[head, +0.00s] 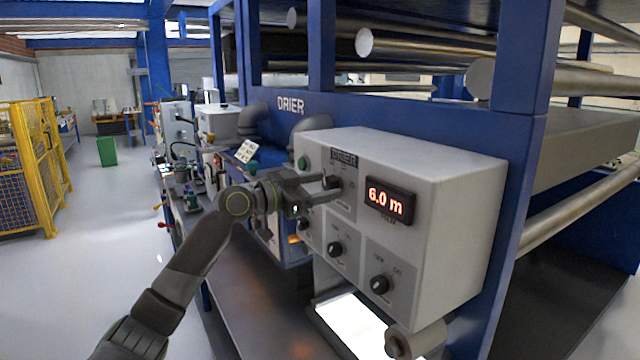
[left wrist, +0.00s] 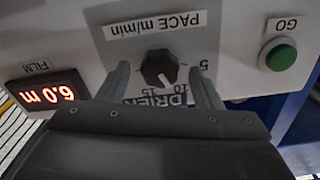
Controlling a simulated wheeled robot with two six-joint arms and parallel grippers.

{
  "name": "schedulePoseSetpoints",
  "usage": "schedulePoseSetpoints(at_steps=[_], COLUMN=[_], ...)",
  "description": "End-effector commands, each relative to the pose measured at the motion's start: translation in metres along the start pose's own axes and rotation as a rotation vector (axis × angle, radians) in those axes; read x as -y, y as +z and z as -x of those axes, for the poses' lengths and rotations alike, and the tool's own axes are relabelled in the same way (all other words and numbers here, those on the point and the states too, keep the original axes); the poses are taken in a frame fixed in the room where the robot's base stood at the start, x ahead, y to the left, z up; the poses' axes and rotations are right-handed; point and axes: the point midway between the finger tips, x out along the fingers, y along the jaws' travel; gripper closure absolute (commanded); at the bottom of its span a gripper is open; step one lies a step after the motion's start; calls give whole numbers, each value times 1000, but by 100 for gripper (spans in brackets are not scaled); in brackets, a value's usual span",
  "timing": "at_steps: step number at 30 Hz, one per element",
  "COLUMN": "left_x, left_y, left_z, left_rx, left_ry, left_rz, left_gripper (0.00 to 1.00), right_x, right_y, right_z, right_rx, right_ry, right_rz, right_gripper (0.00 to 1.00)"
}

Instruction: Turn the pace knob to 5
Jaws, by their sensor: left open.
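The pace knob (left wrist: 160,68) is a black round knob on the grey drier control box, under the label "PACE m/min", which appears upside down in the left wrist view. Numbers 5, 10 and 15 show around it. A light mark on the knob points down in that picture, toward the 10 and 15 side; its exact reading is hard to tell. My left gripper (head: 332,190) is open at the box's face, with one finger on each side of the knob and gaps between. In the head view the knob (head: 333,182) is partly hidden by the fingers. My right gripper is not in view.
A red display (head: 390,201) reads "6.0 m" beside the knob. A green GO button (left wrist: 281,55) sits on its other side. Two more black knobs (head: 335,249) (head: 379,285) are lower on the box (head: 455,200). A blue machine frame (head: 525,130) stands behind.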

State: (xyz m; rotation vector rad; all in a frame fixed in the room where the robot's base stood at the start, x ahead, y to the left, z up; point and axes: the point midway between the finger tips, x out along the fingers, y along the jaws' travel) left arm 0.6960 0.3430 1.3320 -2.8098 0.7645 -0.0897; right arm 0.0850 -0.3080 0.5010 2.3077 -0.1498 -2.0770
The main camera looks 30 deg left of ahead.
Motion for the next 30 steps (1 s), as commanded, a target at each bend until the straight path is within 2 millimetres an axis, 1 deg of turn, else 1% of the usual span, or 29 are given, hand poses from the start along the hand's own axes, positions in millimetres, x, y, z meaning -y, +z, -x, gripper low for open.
schedulePoseSetpoints(at_steps=[6,15,16,17,23,30], left_x=[0,0,0,0,0,0], left_y=[0,0,0,0,0,0], left_z=[0,0,0,0,0,0], left_rx=[0,0,0,0,0,0], left_ry=[0,0,0,0,0,0], left_rz=[0,0,0,0,14,115], left_gripper=[41,80,84,86,86,86], right_x=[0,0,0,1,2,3], right_y=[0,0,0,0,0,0], right_z=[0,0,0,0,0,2], right_rx=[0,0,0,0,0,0], right_ry=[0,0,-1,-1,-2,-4], right_rz=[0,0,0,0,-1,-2], right_gripper=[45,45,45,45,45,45])
